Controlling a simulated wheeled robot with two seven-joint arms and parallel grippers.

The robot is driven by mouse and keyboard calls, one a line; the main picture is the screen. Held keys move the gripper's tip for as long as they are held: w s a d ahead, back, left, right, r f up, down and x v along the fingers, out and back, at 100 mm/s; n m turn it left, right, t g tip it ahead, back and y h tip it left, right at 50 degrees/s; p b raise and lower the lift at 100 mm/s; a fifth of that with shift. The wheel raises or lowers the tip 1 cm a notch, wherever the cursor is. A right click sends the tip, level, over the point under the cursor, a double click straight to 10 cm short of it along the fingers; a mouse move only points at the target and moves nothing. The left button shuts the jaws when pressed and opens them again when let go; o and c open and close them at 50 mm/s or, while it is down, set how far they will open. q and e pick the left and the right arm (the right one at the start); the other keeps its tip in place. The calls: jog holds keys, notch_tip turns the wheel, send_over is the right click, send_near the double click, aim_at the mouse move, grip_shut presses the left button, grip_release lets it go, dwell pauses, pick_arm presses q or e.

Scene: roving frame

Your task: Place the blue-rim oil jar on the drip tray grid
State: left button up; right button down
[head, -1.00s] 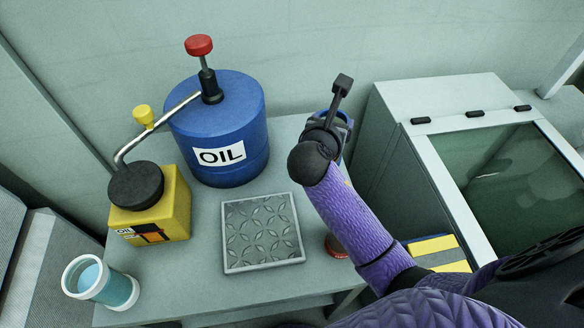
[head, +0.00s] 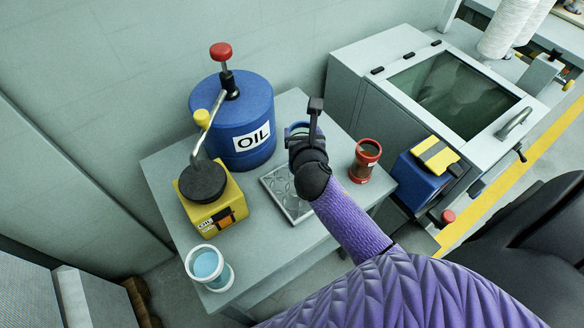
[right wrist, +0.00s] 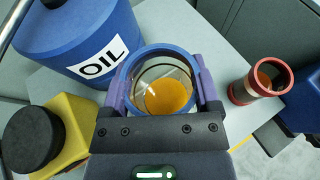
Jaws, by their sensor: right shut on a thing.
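My right gripper (head: 302,133) is shut on the blue-rim oil jar, whose blue rim (right wrist: 139,63) and amber oil show in the right wrist view. In the head view only a bit of the jar (head: 297,127) shows behind the gripper. The drip tray grid (head: 275,186) lies on the table, a flat square plate with a patterned top. My gripper and forearm cover its right part. The jar's base is hidden, so I cannot tell its height over the tray. My left gripper is out of view.
A blue OIL drum (head: 232,110) with a pump stands behind the tray. A yellow OIL box (head: 213,198) is at left, a white-rim jar (head: 209,267) at the front left corner. A red-rim jar (head: 364,160) stands to the right. A grey cabinet (head: 365,75) is beyond the table.

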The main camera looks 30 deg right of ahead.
notch_tip(320, 180, down, 9)
jog(key=b, duration=0.5)
jog(key=shift+d+r, duration=0.1)
jog(key=shift+w+f, duration=0.1)
jog(key=shift+f, duration=0.3)
jog(key=shift+r, duration=0.2)
grip_release()
jog(key=shift+f, duration=0.1)
